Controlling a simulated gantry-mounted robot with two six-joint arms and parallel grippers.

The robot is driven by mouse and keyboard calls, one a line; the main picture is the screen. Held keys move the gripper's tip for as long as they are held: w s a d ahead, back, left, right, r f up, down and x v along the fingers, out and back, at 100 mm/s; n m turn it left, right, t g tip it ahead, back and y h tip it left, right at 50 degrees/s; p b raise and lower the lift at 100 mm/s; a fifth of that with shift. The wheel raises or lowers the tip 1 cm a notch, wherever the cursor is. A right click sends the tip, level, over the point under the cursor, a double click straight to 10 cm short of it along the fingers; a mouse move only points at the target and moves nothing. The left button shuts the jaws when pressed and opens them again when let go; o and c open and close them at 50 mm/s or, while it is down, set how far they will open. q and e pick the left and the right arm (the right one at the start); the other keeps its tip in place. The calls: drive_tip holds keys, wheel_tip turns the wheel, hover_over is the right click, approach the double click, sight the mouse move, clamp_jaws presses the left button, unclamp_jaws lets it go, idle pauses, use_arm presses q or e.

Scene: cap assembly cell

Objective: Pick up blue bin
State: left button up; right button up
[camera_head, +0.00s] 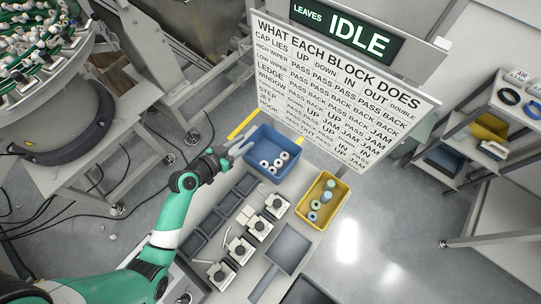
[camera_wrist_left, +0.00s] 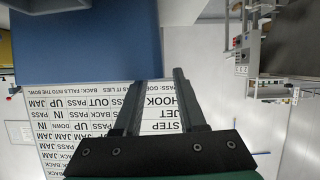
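The blue bin (camera_head: 277,143) stands at the far end of the workbench in the head view, with several white ring-shaped parts in it. My left gripper (camera_head: 241,147) is at the bin's left side, with its fingers close to the rim. In the left wrist view, the fingers of the left gripper (camera_wrist_left: 158,82) are spread apart with nothing between them. The blue bin (camera_wrist_left: 85,45) fills the upper left there, and the left finger overlaps its lower right edge. I cannot tell whether they touch. My right gripper is not in view.
A yellow bin (camera_head: 338,192) with several small round parts stands right of the blue bin. Several white block units (camera_head: 257,226) and dark trays (camera_head: 229,202) lie nearer on the bench. A printed sign board (camera_head: 345,95) rises behind the bins. A grey scoop-like tray (camera_head: 288,248) lies nearby.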

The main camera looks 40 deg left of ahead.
sight(251, 136)
use_arm(q)
drive_tip(key=x, duration=0.2)
drive_tip(key=b+x, duration=0.1)
drive_tip(key=x, duration=0.2)
drive_tip(key=shift+a+r, duration=0.2)
drive_tip(key=shift+r, duration=0.05)
clamp_jaws()
idle(1.0)
